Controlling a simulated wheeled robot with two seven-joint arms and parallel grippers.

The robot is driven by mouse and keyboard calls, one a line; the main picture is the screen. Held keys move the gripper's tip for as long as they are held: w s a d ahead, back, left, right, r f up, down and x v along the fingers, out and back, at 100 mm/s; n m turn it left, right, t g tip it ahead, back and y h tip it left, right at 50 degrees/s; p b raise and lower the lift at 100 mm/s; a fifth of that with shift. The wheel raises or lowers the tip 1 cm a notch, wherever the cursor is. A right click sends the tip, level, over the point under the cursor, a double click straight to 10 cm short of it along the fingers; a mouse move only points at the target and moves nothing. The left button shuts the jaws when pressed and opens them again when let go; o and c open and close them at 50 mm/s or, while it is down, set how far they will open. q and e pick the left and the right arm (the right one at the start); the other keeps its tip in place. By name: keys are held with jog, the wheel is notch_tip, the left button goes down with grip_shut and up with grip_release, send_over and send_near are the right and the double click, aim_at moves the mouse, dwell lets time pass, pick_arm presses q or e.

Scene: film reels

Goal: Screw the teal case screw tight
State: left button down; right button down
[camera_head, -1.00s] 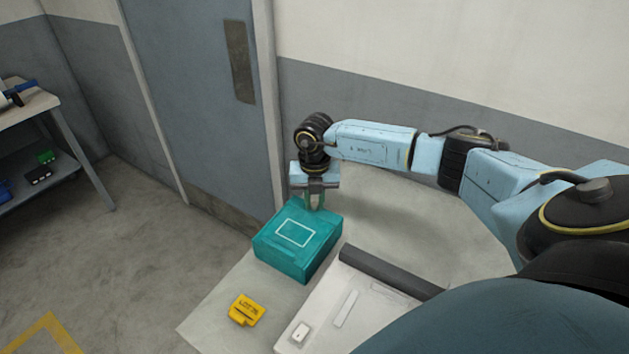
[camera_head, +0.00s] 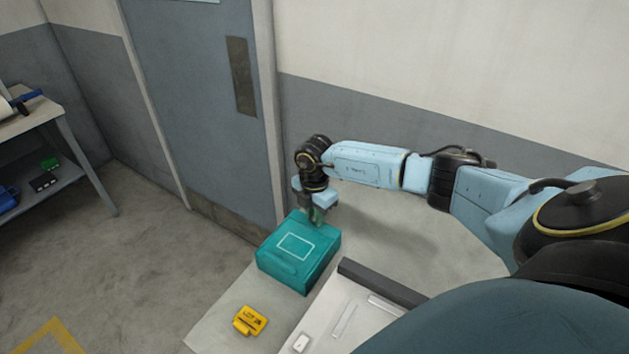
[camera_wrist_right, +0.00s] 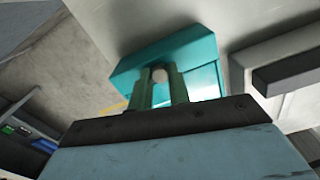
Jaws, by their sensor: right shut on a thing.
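The teal case (camera_head: 297,256) sits on the pale table, with a white rectangle outlined on its top; it also shows in the right wrist view (camera_wrist_right: 200,55). My right gripper (camera_head: 318,216) is at the case's far right corner, pointing down. In the right wrist view its two green fingers (camera_wrist_right: 160,88) are shut on a small pale round screw head (camera_wrist_right: 159,75) at the case. The screw's thread is hidden, so I cannot tell how deep it sits. My left gripper is not in view.
A yellow block (camera_head: 250,320) lies on the table in front of the case. A white device with a dark bar (camera_head: 380,283) stands close to the case's right. A shelf unit (camera_head: 60,150) with small items is at the far left. The table behind the device is clear.

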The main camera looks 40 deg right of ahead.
jog(key=shift+m, duration=0.4)
jog(key=c, duration=1.3)
grip_release()
notch_tip(320, 180, up, 14)
jog(key=shift+f, duration=0.25)
jog(key=shift+f, duration=0.1)
notch_tip(320, 180, down, 13)
jog(key=shift+f, duration=0.2)
